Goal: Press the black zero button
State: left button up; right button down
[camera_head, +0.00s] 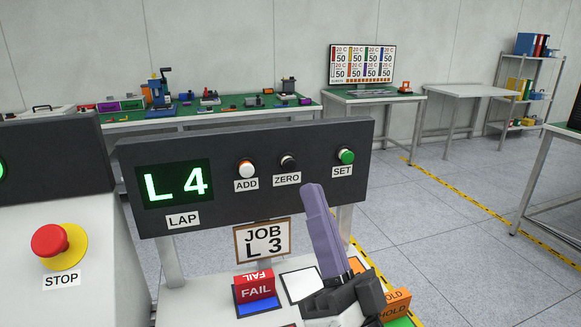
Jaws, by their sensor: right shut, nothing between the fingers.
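The black ZERO button (288,161) sits on the dark panel (225,150), between the white ADD button (246,169) and the green SET button (346,156). A label reading ZERO is under it. My right gripper (314,192) rises from the lower right with its purple fingers pointing up. It is shut and empty. In the picture its tips are just below and right of the ZERO button, with a small gap between them in the image. I cannot tell how far the tips are from the panel in depth. My left gripper is not in view.
The panel's green display (175,184) reads L 4 above a LAP label. A JOB L 3 sign (263,241) stands below the panel. A red STOP button (50,240) is at left.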

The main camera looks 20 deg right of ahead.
aim_at(290, 165)
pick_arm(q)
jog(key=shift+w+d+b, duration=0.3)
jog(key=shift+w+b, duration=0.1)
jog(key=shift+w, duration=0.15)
pick_arm(e)
jog(key=w, duration=0.6)
jog(key=shift+w, duration=0.2)
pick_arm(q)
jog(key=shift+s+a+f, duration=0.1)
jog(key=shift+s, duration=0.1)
pick_arm(e)
jog(key=shift+a, duration=0.1)
dwell(0.4)
dwell(0.6)
jog(key=shift+w, duration=0.4)
jog(key=shift+w, duration=0.6)
dwell(0.7)
jog(key=shift+s, duration=0.1)
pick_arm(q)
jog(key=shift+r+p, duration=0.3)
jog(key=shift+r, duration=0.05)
pick_arm(e)
jog(key=shift+s, duration=0.9)
